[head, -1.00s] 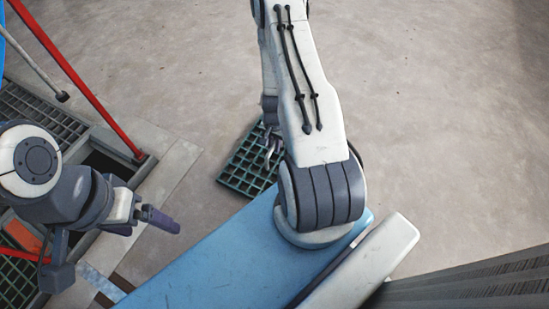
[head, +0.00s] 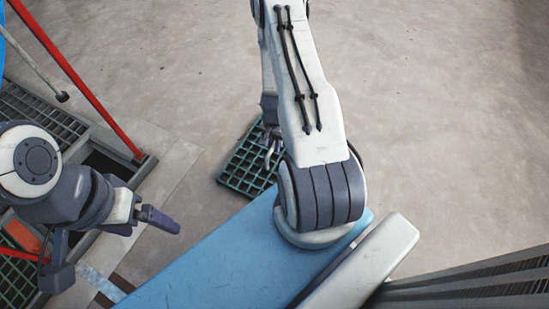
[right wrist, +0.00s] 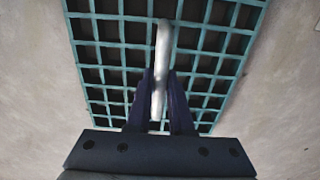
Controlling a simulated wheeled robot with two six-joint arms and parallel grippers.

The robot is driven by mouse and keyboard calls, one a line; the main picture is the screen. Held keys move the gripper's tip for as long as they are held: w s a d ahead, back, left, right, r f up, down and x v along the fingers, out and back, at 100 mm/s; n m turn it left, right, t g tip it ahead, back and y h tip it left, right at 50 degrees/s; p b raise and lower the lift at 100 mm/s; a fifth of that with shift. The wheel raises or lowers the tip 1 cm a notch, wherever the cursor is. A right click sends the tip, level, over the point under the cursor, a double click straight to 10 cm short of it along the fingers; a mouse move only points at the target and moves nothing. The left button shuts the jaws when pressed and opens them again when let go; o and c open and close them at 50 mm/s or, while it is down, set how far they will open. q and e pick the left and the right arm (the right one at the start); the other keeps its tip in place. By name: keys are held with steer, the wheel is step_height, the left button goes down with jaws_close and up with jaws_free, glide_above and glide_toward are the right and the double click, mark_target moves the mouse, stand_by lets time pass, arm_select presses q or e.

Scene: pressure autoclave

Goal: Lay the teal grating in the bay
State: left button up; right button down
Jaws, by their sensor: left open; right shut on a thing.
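The teal grating (head: 243,172) lies on the concrete floor in the middle of the head view, partly hidden behind my right arm. It fills the upper right wrist view (right wrist: 110,55), with a grey metal handle (right wrist: 163,45) standing over its cells. My right gripper (right wrist: 160,92) is shut on this handle; in the head view its fingers are mostly hidden by the arm. My left gripper (head: 158,219) is open and empty, above the floor left of the grating. The bay (head: 108,165) is a dark gap in the floor at the left, partly hidden by my left arm.
A grey floor grate (head: 38,122) lies beside the bay, and another teal grate (head: 18,280) shows at the lower left. Red rails (head: 85,85) rise around the bay. A grey ribbed object (head: 470,285) stands at the lower right. The floor at upper right is clear.

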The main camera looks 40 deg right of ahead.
steer(key=shift+r, duration=0.1)
stand_by(0.5)
step_height(320, 180, up, 10)
steer(key=p, duration=1)
steer(key=w+a+r+n+p, duration=0.25)
steer(key=a+r+n, duration=0.3)
steer(key=r, duration=0.55)
steer(key=w+a+r+n+p, duration=0.1)
steer(key=a+r+n+p, duration=0.4)
steer(key=r, duration=0.6)
steer(key=w+a+r+n+p, duration=0.1)
steer(key=a+r+n, duration=0.2)
steer(key=a+r, duration=0.55)
step_height(320, 180, up, 31)
steer(key=s+d+p, duration=0.1)
steer(key=d+p, duration=0.1)
steer(key=p, duration=3.6)
steer(key=shift+s, duration=0.4)
steer(key=shift+f, duration=0.15)
